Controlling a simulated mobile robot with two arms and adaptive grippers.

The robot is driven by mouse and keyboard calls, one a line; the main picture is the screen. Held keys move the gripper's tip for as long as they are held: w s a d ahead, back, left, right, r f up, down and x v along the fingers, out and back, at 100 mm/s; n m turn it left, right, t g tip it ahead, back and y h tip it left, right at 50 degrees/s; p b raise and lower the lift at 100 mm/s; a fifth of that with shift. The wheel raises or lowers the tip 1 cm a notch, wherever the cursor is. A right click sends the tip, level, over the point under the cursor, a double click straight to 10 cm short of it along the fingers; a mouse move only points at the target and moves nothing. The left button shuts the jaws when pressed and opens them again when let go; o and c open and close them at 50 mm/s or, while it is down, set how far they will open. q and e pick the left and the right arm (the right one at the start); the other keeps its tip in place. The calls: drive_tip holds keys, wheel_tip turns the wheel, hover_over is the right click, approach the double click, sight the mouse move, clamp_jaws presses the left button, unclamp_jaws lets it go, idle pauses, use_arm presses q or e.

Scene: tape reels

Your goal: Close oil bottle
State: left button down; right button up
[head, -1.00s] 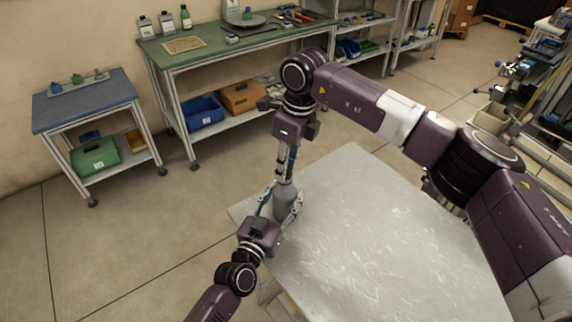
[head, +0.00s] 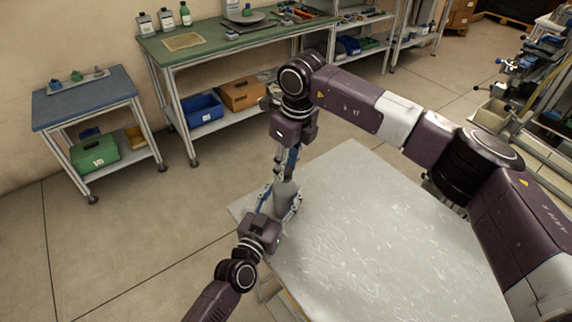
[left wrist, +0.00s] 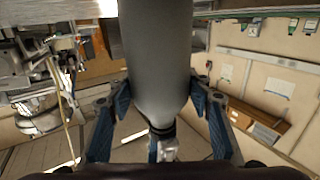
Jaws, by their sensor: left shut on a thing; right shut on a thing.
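My left gripper (head: 282,203) is shut on the bottle's body from the front left, one finger on each side. In the left wrist view the bottle (left wrist: 157,60) appears upside down, with a dark ring at its neck (left wrist: 161,131). My right gripper (head: 287,172) points straight down over the bottle's top and is shut there. What it grips, apparently the cap, is mostly hidden by its fingers. I cannot tell whether the cap sits tight on the neck.
The grey table (head: 370,235) is otherwise bare. A green workbench (head: 235,40) behind carries several bottles and tools. A small blue-topped table (head: 85,98) stands at the left. My right arm spans above the table's far side.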

drive_tip(key=m, duration=0.5)
drive_tip(key=shift+a+h, duration=0.1)
drive_tip(key=shift+h, duration=0.3)
drive_tip(key=m, duration=0.5)
drive_tip(key=shift+m+t+h, duration=0.3)
drive_tip(key=shift+m+h, duration=0.1)
drive_tip(key=m, duration=0.6)
drive_tip(key=shift+a+h, duration=0.15)
drive_tip(key=shift+h, duration=0.25)
drive_tip(key=m, duration=0.4)
drive_tip(key=shift+g, duration=0.4)
drive_tip(key=m, duration=0.3)
drive_tip(key=m+g, duration=0.1)
drive_tip(key=m, duration=0.3)
drive_tip(key=shift+w+h, duration=0.15)
drive_tip(key=shift+h, duration=0.25)
drive_tip(key=m, duration=0.5)
drive_tip(key=shift+g, duration=0.4)
drive_tip(key=m, duration=0.4)
drive_tip(key=shift+w+y, duration=0.1)
drive_tip(key=shift+y, duration=0.2)
drive_tip(key=o, duration=0.7)
